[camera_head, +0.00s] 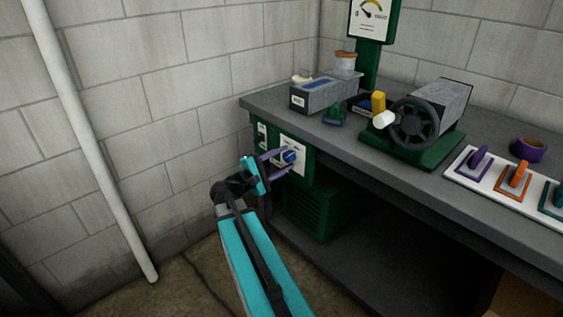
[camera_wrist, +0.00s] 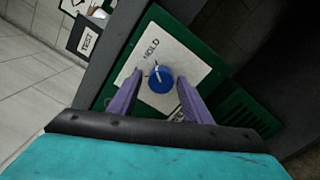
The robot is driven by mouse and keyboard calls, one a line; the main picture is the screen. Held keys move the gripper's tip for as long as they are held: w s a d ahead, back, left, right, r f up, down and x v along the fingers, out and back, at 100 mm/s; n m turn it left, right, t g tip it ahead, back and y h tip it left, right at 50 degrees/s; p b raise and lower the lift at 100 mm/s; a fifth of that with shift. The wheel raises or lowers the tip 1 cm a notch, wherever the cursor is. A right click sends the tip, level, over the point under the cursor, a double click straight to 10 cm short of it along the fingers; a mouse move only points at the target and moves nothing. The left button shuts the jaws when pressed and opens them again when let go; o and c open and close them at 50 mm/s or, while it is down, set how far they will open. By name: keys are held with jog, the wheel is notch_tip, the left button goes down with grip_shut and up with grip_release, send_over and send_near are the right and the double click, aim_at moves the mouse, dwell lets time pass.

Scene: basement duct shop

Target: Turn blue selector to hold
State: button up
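The blue selector (camera_wrist: 160,79) is a round knob with a pale pointer mark on a white plate (camera_wrist: 178,52) fixed to a green panel. In the wrist view the word HOLD is printed above the knob, and the pointer mark runs roughly toward the top of the picture. Another label below right is partly hidden by a finger. The selector also shows in the head view (camera_head: 289,156) on the green box front under the bench. My gripper (camera_wrist: 159,82) is open, its two purple fingers on either side of the knob with small gaps visible; contact is not seen.
The grey bench (camera_head: 340,126) overhangs the panel. On it stand a grey box (camera_head: 312,95), a green-based machine with a black handwheel (camera_head: 414,124), and a white board with coloured handles (camera_head: 490,180). A white pipe (camera_head: 92,140) runs along the left wall.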

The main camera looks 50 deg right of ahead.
jog(key=shift+a, duration=0.15)
jog(key=shift+a, duration=0.5)
jog(key=a, duration=1.2)
jog(key=shift+w+a+f+p, duration=0.15)
jog(key=shift+w+a+p, duration=0.2)
jog(key=shift+w, duration=0.1)
jog(key=shift+d, duration=0.1)
jog(key=s+a+f+g+y, duration=0.1)
jog(key=s+a+f+y, duration=0.4)
jog(key=f, duration=0.9)
jog(key=s+a+f+m+y, duration=0.1)
jog(key=s+a+f+y, duration=0.2)
jog(key=a+f, duration=0.7)
jog(key=s+a+f+g+y, duration=0.1)
jog(key=s+a+f+y, duration=0.3)
jog(key=f, duration=1.3)
jog(key=s+a+f+m+g+y, duration=0.1)
jog(key=s+a+f+m+y, duration=0.35)
jog(key=s+a+f, duration=0.75)
notch_tip(320, 180, up, 16)
jog(key=s+a+g+y+p, duration=0.1)
jog(key=p, duration=1.2)
jog(key=shift+s+a+f+n+y, duration=0.15)
jog(key=shift+s+a+n+y, duration=0.1)
jog(key=shift+s+n+y, duration=0.15)
